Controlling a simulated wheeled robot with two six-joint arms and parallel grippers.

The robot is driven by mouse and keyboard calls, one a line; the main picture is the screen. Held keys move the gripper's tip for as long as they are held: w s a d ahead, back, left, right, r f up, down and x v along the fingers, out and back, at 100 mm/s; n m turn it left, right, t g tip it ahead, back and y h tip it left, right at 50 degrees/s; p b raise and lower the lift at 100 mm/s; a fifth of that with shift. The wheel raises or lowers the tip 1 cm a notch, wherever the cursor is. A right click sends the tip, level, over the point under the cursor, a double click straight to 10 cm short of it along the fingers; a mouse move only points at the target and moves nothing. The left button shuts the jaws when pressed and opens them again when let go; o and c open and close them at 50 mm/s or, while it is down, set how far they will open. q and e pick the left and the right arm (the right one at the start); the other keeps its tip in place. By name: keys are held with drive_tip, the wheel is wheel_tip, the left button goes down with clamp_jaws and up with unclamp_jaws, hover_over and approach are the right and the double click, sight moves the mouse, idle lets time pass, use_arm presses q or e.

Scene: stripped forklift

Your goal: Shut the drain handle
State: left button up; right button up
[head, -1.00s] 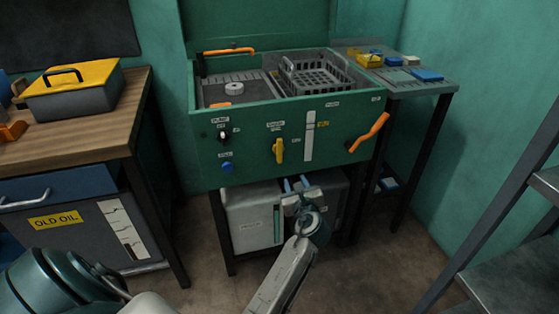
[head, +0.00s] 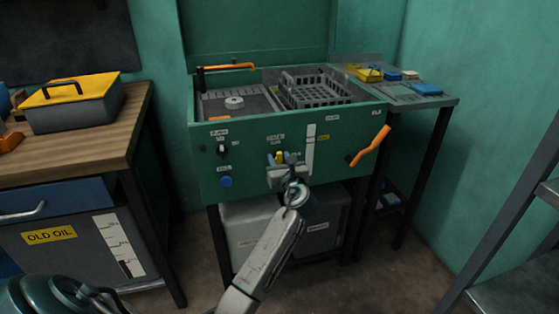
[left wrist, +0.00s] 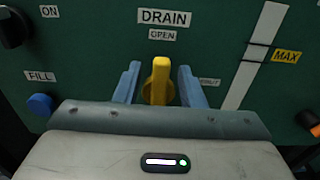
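The yellow drain handle (left wrist: 160,82) stands upright on the green front panel, under the labels DRAIN and OPEN, in the left wrist view. A SHUT label (left wrist: 208,82) is to its right, partly hidden by a finger. My left gripper (left wrist: 157,84) is open, with one blue finger on each side of the handle and a visible gap on both sides. In the head view my left gripper (head: 281,158) is at the panel and hides most of the handle (head: 279,156). My right gripper is not in view.
On the panel are a black knob (head: 221,150), a blue FILL button (head: 226,182) and an orange lever (head: 370,146). The washer basin (head: 235,104) above holds a grey basket (head: 315,90). A workbench (head: 70,140) stands left and a metal shelf (head: 520,250) right.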

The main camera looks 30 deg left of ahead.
use_arm(q)
drive_tip(key=shift+w+a, duration=0.15)
clamp_jaws()
drive_tip(key=shift+f, duration=0.1)
